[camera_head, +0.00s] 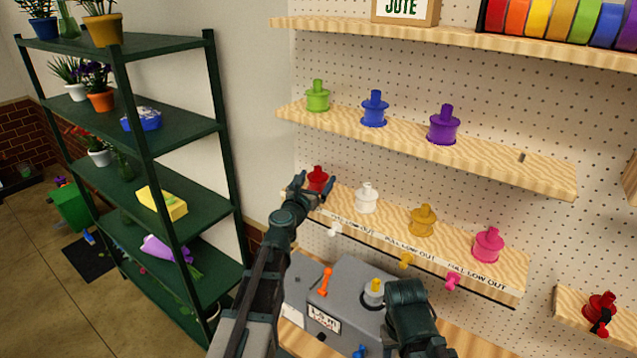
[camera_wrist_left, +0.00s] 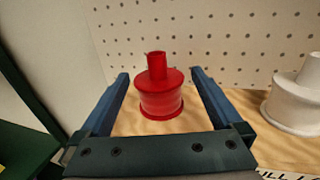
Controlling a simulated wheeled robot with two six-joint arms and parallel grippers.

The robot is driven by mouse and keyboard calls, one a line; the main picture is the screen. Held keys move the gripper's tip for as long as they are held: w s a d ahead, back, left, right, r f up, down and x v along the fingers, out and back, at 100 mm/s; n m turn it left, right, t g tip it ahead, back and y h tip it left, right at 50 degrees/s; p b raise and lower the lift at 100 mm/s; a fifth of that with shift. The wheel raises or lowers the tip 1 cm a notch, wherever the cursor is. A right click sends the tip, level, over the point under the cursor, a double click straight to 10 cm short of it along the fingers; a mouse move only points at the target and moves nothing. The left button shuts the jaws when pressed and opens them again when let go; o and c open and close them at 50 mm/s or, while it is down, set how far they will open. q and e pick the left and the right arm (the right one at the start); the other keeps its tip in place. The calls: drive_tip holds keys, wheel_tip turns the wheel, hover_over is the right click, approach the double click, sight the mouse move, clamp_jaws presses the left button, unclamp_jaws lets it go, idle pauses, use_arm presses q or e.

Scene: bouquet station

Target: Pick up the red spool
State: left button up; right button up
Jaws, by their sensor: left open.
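A red spool (camera_head: 318,177) stands upright at the left end of the lower wooden shelf. My left gripper (camera_head: 314,186) is open in front of it. In the left wrist view the red spool (camera_wrist_left: 159,90) shows between the two blue fingers of the left gripper (camera_wrist_left: 161,85), with a gap on each side. The spool's lower front is close to the gripper body. Another red spool (camera_head: 601,308) sits on a small shelf at the far right. My right arm shows at the bottom middle in the head view; its fingertips cannot be made out.
A white spool (camera_head: 367,198) stands just right of the red one, then a gold spool (camera_head: 422,220) and a pink spool (camera_head: 488,244). An upper shelf (camera_head: 540,177) hangs above. A grey machine (camera_head: 350,275) sits below. A green rack (camera_head: 215,100) stands at left.

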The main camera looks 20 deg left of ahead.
use_arm(q)
drive_tip(key=w, duration=0.2)
drive_tip(key=shift+w+f, duration=0.1)
drive_tip(key=shift+w, duration=0.35)
drive_tip(key=shift+d, duration=0.1)
drive_tip(key=shift+c, duration=0.2)
drive_tip(key=c, duration=1.1)
drive_tip(key=shift+c, duration=0.2)
drive_tip(key=shift+r, duration=0.2)
